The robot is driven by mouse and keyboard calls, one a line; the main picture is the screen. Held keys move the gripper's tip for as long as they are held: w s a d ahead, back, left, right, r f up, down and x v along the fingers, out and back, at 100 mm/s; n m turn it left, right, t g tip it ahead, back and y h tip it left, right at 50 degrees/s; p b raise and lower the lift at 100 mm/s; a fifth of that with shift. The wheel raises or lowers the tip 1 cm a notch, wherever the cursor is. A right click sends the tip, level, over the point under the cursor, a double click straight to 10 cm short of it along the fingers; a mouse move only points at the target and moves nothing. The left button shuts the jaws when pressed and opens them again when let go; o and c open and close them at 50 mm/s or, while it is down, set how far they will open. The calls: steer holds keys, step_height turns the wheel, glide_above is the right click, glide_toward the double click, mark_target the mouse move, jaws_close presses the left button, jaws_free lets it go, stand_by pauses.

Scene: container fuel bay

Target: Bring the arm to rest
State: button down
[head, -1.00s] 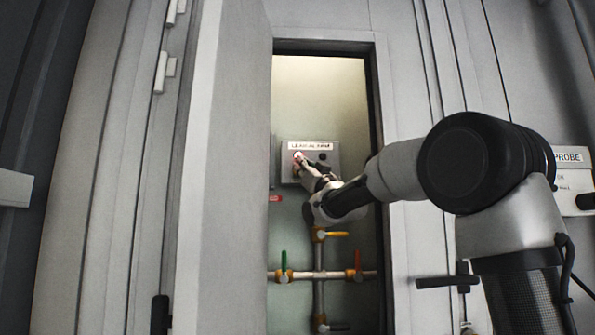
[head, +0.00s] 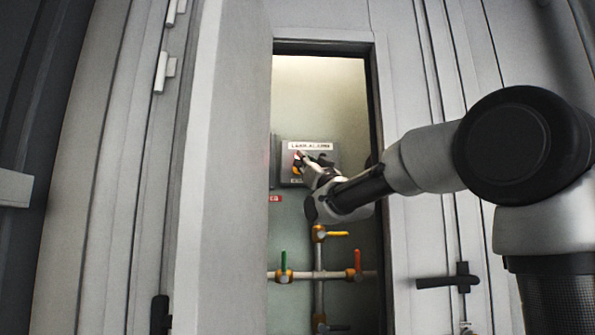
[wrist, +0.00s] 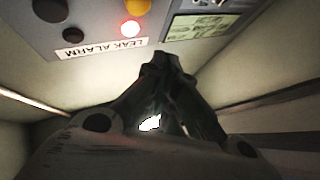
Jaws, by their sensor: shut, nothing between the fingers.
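My gripper (head: 306,161) is in the cabinet opening, in front of the leak alarm box (head: 333,150). In the wrist view, my gripper (wrist: 165,58) has its fingers together and empty, pointing at the alarm panel. That view shows the panel upside down, with a LEAK ALARM label (wrist: 98,49), a lit red lamp (wrist: 131,29), a yellow-orange part (wrist: 137,6) and black knobs (wrist: 50,9). My arm reaches in from the right. Whether the fingertips touch the panel cannot be told.
The open cabinet door (head: 222,180) stands to the left of the opening. Below the box are pipes with a green-handled valve (head: 283,262), a red-orange-handled valve (head: 357,262) and a yellow-handled valve (head: 335,233). A black door handle (head: 445,282) sticks out at the right.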

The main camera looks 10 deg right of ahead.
stand_by(0.4)
steer(key=w+d+f+m+g+h, duration=0.1)
steer(key=w+f+g+h, duration=0.15)
steer(key=f, duration=0.55)
steer(key=w+f+g+h, duration=0.2)
steer(key=f+g, duration=0.1)
steer(key=f, duration=0.4)
steer(key=s+d+f+g+h, duration=0.1)
steer(key=s+d+f+g, duration=0.15)
steer(key=f, duration=0.35)
steer(key=s+d+f+m+g+h, duration=0.1)
steer(key=s+f+g, duration=0.1)
steer(key=s+f, duration=0.3)
steer(key=s+d+f+g+h, duration=0.1)
steer(key=s+d+f+g, duration=0.1)
steer(key=f, duration=0.5)
steer(key=s+d+f+g, duration=0.2)
steer(key=s+f, duration=0.3)
steer(key=s, duration=0.6)
steer(key=s+d+f+m+g, duration=0.1)
steer(key=s+d+f+g, duration=0.2)
steer(key=s, duration=0.8)
steer(key=s+d+f+m+g+h, duration=0.1)
steer(key=s+d+f+g, duration=0.1)
steer(key=s+f, duration=0.5)
steer(key=shift+s+d+f, duration=0.35)
steer(key=shift+s+d, duration=0.15)
steer(key=shift+s, duration=1.4)
steer(key=shift+r, duration=0.1)
